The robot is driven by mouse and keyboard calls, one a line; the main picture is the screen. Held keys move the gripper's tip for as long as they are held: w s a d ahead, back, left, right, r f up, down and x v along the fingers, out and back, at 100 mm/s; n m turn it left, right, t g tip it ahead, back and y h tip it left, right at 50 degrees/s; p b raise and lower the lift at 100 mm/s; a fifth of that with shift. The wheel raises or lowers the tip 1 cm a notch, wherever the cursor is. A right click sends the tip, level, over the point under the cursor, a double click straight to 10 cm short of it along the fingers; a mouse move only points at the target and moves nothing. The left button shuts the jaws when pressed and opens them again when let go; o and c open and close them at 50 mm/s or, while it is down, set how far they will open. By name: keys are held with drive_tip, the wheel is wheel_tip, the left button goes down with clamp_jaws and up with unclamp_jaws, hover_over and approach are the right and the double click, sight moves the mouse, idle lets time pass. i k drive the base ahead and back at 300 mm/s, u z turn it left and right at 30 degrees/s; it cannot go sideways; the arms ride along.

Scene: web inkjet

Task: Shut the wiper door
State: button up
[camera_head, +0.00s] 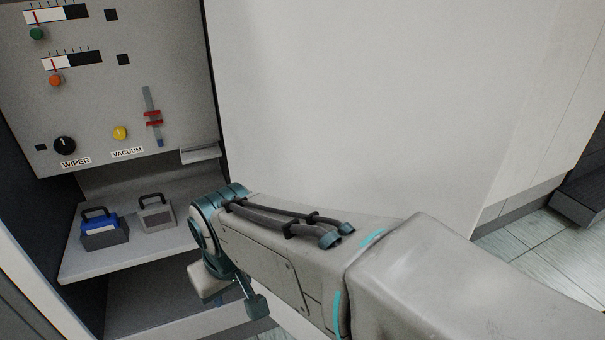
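A grey control panel (100,110) at the upper left carries the label WIPER (75,162) under a black knob (65,145). I cannot tell which part is the wiper door. Below the panel an open compartment shows a shelf (120,255) with a blue and grey handled box (103,231) and a grey handled box (156,214). A metal ledge or handle (200,155) sits at the panel's lower right. My gripper (238,300) is low in front of the compartment's right side, partly hidden by my arm. Its opening is not clear, and I see nothing held.
A large pale flat panel (350,90) stands right of the control panel, behind my arm. Tiled floor (530,240) and a dark low object (582,195) show at the far right. A dark side wall (45,220) borders the compartment on the left.

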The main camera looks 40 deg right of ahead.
sight(396, 108)
drive_tip(key=u, duration=2.4)
drive_tip(key=k, duration=1.9)
drive_tip(key=z, duration=1.4)
